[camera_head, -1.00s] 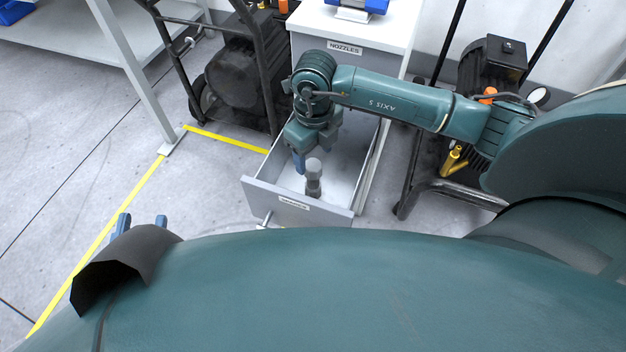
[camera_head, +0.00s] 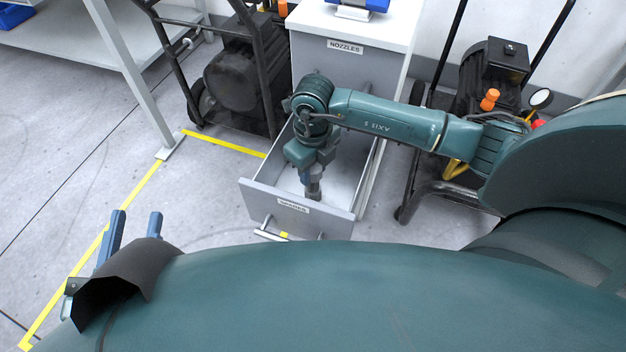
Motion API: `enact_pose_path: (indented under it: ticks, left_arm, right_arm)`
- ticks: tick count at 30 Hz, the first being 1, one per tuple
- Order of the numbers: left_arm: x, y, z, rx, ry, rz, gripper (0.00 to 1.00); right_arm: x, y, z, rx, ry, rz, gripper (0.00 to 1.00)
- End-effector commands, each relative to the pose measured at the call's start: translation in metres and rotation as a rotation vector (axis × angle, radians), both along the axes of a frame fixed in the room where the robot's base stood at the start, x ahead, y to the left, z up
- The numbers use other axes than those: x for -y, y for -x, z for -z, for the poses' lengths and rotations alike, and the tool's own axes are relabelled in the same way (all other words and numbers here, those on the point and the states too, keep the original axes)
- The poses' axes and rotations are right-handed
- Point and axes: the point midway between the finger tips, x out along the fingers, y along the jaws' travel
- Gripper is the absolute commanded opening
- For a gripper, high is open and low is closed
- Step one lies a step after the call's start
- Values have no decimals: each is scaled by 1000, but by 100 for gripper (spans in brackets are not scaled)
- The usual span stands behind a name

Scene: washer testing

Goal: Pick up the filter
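The filter (camera_head: 314,190), a small grey cylindrical part, stands in the open drawer (camera_head: 268,201), near its front panel. Its top is hidden by my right gripper. My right gripper (camera_head: 308,178) points down into the drawer, right at the filter's upper part. My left gripper (camera_head: 134,232) is at the lower left, far from the drawer. Its two blue fingers are spread apart with nothing between them.
The drawer's cabinet (camera_head: 340,65) has a closed drawer above, labelled NOZZLES. Black wheeled machines stand left (camera_head: 235,80) and right (camera_head: 490,70) of it. A grey table (camera_head: 90,35) is at the upper left. Yellow tape (camera_head: 225,143) marks the open floor.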

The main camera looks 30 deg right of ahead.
Motion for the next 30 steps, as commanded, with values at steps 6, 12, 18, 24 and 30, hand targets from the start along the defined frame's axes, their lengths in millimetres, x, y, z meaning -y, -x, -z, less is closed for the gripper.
enact_pose_path:
  ticks: [6,12,18,24,30]
  left_arm:
    - [-1,-1,3,-4,-5,-2,33]
    - [-1,-1,3,-4,-6,-3,33]
    - [-1,-1,3,-3,-6,-4,33]
    - [-2,-1,-6,6,-17,-6,33]
    - [-5,-1,-11,13,-61,-20,33]
  right_arm:
    - [0,0,0,0,0,0,17]
    - [0,0,0,0,0,0,0]
    - [0,0,0,0,0,0,0]
    - [1,-1,-19,3,1,0,0]
    - [0,-1,-61,4,1,-1,0]
